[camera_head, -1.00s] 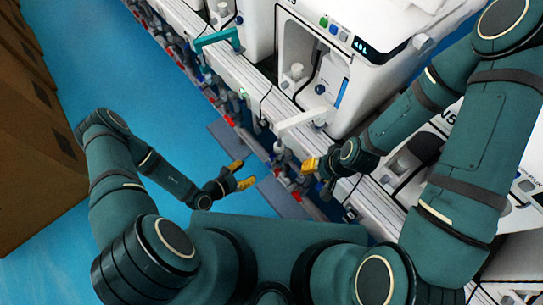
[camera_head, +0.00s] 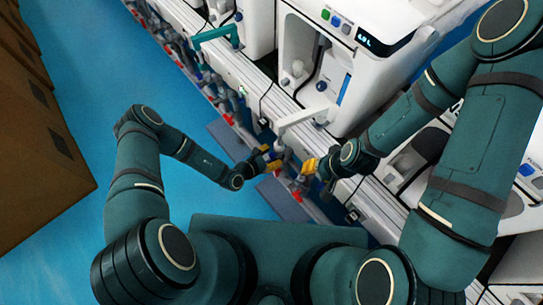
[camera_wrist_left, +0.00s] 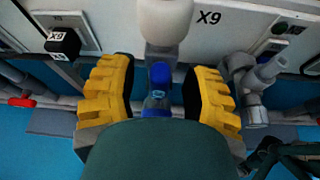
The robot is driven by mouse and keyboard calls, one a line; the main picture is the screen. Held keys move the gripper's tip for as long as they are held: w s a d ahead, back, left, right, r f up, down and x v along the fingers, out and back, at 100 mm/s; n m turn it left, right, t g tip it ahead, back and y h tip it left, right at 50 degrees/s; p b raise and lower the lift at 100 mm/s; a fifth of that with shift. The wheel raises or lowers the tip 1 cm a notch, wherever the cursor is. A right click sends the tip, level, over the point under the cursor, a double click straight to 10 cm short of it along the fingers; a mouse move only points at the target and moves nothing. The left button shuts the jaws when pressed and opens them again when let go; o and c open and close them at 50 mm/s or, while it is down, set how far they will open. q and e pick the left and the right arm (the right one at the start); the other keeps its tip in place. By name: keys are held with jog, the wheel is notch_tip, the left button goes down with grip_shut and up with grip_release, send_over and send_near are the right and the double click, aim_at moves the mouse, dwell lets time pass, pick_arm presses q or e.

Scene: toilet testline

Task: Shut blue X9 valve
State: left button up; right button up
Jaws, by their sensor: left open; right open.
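A gap shows between each finger and the valve. In the head view my left gripper (camera_head: 269,160) is at the pipes under the bench edge. My right gripper (camera_head: 309,166) is open and empty just right of it. The valve is hard to make out in the head view.
A row of pipes with red valves (camera_wrist_left: 22,102) runs along the bench front. White toilet units (camera_head: 330,60) stand on the bench. Cardboard boxes (camera_head: 40,140) stand at far left. The blue floor (camera_head: 100,80) between is clear.

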pick_arm(q)
grip_shut()
jog(key=m+p, duration=0.1)
jog(key=p, duration=0.1)
jog(key=m+t+y+p, duration=0.1)
jog(key=p, duration=0.2)
jog(key=shift+s+d+r+m+p, duration=0.1)
jog(key=shift+d+r+m+p, duration=0.1)
jog(key=shift+m+p, duration=0.15)
jog(key=shift+f+m+t+y+p, duration=0.2)
jog(key=shift+m+t+y+p, duration=0.1)
jog(key=shift+m+t+p, duration=0.2)
